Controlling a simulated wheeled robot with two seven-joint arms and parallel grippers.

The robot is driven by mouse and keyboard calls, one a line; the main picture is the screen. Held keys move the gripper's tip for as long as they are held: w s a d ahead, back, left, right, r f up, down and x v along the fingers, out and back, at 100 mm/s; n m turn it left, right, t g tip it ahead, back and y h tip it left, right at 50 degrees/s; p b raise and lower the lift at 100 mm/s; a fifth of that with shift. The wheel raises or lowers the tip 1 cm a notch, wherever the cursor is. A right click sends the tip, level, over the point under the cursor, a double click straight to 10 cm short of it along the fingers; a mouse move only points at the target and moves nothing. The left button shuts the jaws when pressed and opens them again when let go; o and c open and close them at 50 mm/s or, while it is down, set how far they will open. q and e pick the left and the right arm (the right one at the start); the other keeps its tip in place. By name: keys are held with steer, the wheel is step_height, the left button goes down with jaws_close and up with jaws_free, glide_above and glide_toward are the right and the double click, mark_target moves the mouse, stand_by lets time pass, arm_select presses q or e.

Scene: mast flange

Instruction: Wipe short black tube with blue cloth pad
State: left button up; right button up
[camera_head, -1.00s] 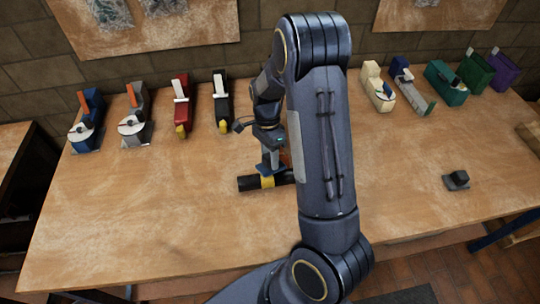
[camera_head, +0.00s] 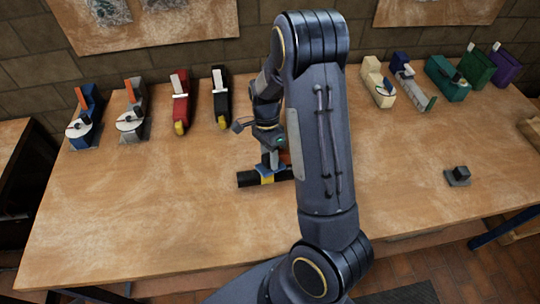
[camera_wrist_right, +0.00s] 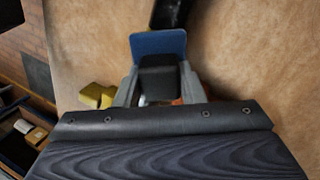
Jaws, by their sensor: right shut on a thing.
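The short black tube (camera_head: 248,179) lies on the wooden table with a yellow band around its middle; its right part is hidden behind my right arm. Its end also shows at the top of the right wrist view (camera_wrist_right: 172,12). My right gripper (camera_head: 270,158) is above the tube's middle, pointing down. It is shut on the black block of the blue cloth pad (camera_wrist_right: 158,45), seen between the fingers in the right wrist view. The pad is at the tube beside the yellow band; I cannot tell whether it touches. My left gripper is not in view.
Several tape dispensers stand along the back, including a blue one (camera_head: 86,118), a red one (camera_head: 180,100) and a teal one (camera_head: 446,77). A small dark block on a grey base (camera_head: 457,176) stands at the right. The table's (camera_head: 130,215) front left is clear.

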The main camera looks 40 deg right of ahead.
mark_target(257, 167)
steer(key=shift+w+a+r+p, duration=0.15)
steer(key=shift+w+a, duration=0.15)
steer(key=shift+a, duration=0.2)
steer(key=shift+w+a+f+p, duration=0.1)
steer(key=shift+w+a, duration=0.15)
steer(key=shift+a, duration=0.3)
steer(key=shift+w+a+r+p, duration=0.15)
steer(key=shift+w+a, duration=0.15)
steer(key=shift+a, duration=0.2)
steer(key=shift+w+a+f+p, duration=0.1)
steer(key=shift+w+a, duration=0.25)
steer(key=shift+a, duration=0.3)
steer(key=shift+w+a+f+p, duration=0.1)
steer(key=shift+w+a, duration=0.2)
steer(key=shift+a, duration=0.35)
steer(key=shift+w+a+p, duration=0.1)
steer(key=shift+w+a, duration=0.25)
steer(key=shift+a, duration=0.3)
steer(key=shift+s+d, duration=0.1)
steer(key=shift+s+d, duration=0.45)
steer(key=shift+d, duration=0.4)
steer(key=shift+s+d, duration=0.4)
steer(key=shift+d, duration=0.45)
steer(key=shift+s+d+f, duration=0.1)
steer(key=shift+s+d, duration=0.4)
steer(key=shift+d, duration=0.4)
steer(key=shift+s+d, duration=0.5)
steer(key=shift+d, duration=0.35)
